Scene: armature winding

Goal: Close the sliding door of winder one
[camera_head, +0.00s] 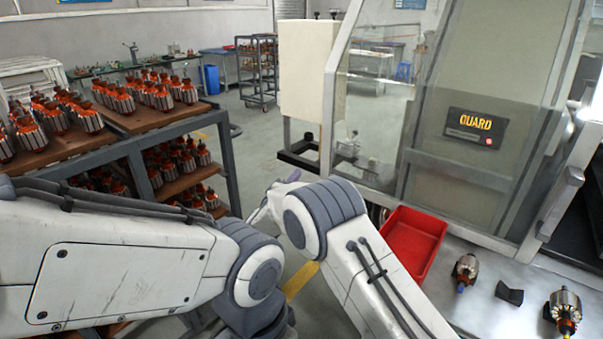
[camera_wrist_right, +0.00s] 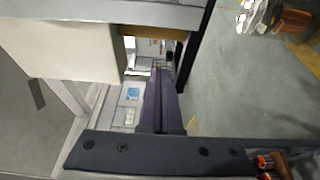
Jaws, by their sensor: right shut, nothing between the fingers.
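The winder stands at the right of the head view, with a pale frame and a clear sliding door panel (camera_head: 372,115). Behind and beside the clear panel is a grey-green panel with a black GUARD sign (camera_head: 477,127). How far the door is open is hard to tell. My right gripper shows in the right wrist view as dark, narrow fingers (camera_wrist_right: 163,88), shut and empty. In the head view my right arm reaches forward left of the winder and hides most of its gripper. My left arm crosses the lower left; its gripper is not in view.
A red bin (camera_head: 414,243) sits on the bench (camera_head: 480,315) below the winder, near loose armatures (camera_head: 466,270) and a black block (camera_head: 509,293). At left a rack (camera_head: 150,122) holds many armatures. A white cabinet (camera_head: 306,70) stands behind; the aisle floor is clear.

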